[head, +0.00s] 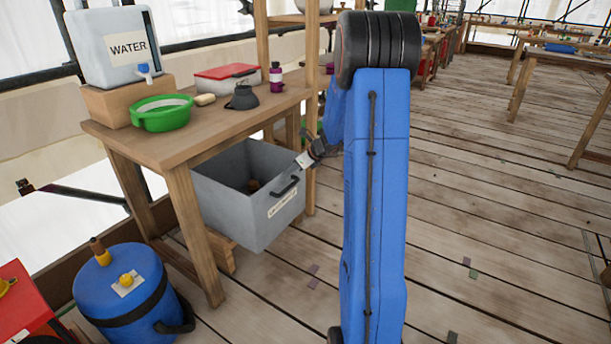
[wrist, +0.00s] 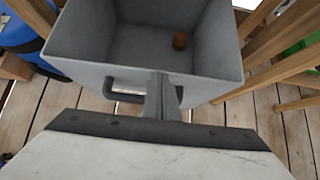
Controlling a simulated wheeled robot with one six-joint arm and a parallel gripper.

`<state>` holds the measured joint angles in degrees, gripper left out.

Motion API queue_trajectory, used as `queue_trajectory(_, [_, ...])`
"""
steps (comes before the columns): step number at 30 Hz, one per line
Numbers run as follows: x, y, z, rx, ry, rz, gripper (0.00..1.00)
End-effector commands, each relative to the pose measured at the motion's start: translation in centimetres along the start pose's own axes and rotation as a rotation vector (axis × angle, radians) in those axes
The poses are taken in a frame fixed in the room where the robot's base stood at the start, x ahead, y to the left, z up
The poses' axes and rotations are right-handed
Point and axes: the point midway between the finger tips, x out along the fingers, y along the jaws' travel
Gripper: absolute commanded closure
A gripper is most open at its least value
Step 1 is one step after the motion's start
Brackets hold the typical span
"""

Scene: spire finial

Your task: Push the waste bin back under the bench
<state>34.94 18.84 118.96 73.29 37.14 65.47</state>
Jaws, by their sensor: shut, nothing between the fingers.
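The grey waste bin (head: 258,205) stands partly under the wooden bench (head: 200,140), with its front sticking out past the bench edge. It has a dark handle and a white label on its front, and a small brown object lies inside. In the wrist view the bin (wrist: 90,50) fills the upper middle, with its front wall and handle facing me. My gripper (wrist: 163,97) is shut and empty, its fingers at the bin's front wall beside the handle; I cannot tell whether they touch it. In the head view my gripper (head: 306,160) is near the bin's upper right rim.
A blue drum (head: 125,295) stands on the floor left of the bin. The bench bears a water container (head: 115,45), a green basin (head: 162,113) and a red-lidded box (head: 226,78). Bench legs flank the bin. The plank floor (head: 480,200) to the right is mostly clear.

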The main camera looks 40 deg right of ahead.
Motion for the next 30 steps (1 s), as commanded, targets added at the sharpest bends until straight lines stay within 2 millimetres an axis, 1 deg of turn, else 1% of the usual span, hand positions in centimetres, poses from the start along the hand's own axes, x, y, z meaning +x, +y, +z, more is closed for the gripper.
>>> queue_trajectory(1, [1.2,0.1,1.1,-0.004,0.000,0.004,1.00])
queue_trajectory(6, [4.4,0.1,4.3,-0.003,0.000,0.003,1.00])
queue_trajectory(12, [7.5,0.1,7.4,-0.003,0.001,0.003,1.00])
queue_trajectory(15, [8.7,0.1,8.6,-0.002,0.000,0.002,1.00])
queue_trajectory(22, [10.3,0.0,10.3,-0.001,0.000,0.000,1.00])
queue_trajectory(30, [10.8,0.0,10.8,0.000,-0.001,0.001,1.00])
